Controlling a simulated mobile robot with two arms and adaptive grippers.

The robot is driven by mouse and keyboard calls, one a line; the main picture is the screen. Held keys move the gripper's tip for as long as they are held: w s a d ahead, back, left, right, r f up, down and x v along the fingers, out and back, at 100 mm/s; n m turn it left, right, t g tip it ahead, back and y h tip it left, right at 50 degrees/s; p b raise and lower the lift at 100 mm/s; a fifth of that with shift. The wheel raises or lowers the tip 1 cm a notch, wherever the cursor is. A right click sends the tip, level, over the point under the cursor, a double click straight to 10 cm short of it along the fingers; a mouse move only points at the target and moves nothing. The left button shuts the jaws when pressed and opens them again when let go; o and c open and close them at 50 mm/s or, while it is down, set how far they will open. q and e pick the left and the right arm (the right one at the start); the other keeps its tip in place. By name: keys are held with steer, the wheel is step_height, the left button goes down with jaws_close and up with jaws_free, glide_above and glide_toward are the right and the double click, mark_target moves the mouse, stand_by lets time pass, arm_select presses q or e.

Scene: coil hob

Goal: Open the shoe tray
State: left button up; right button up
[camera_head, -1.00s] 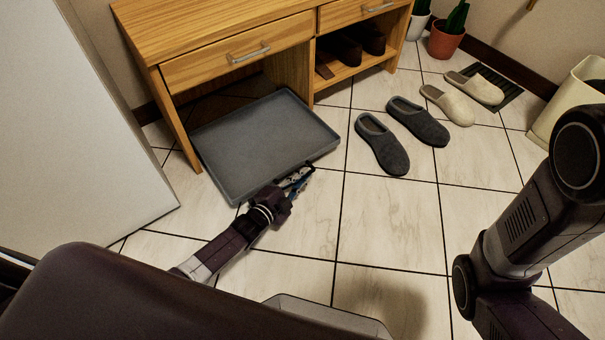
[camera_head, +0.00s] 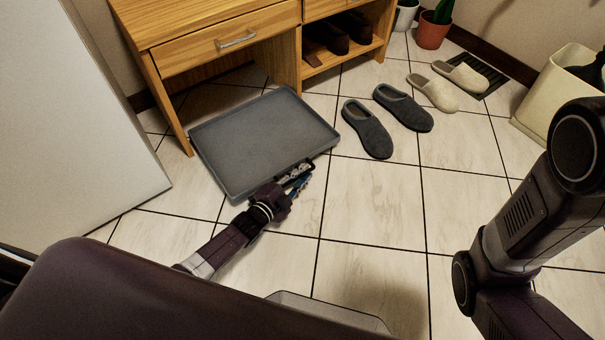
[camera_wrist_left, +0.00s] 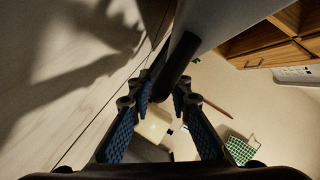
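The shoe tray (camera_head: 262,140) is a flat, empty grey tray with a low rim. It lies on the floor at the front of the wooden shoe cabinet (camera_head: 215,45), mostly out from under its left part. A dark handle (camera_wrist_left: 177,65) is on its near right side. My left gripper (camera_head: 296,180) is at that handle. In the left wrist view, the blue-padded fingers (camera_wrist_left: 167,95) are on both sides of the dark handle bar and appear closed on it. The grey tray wall (camera_wrist_left: 225,22) is just beyond. My right gripper is out of view; only part of its arm shows.
Two dark grey slippers (camera_head: 367,128) lie right of the tray, with beige slippers (camera_head: 433,92) farther right. A pale bin (camera_head: 555,95) stands at the right. A pale panel (camera_head: 85,130) stands at the left. The tiled floor (camera_head: 370,215) in front is clear.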

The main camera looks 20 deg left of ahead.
arm_select(q)
steer(key=shift+o, duration=0.6)
steer(key=v, duration=1.2)
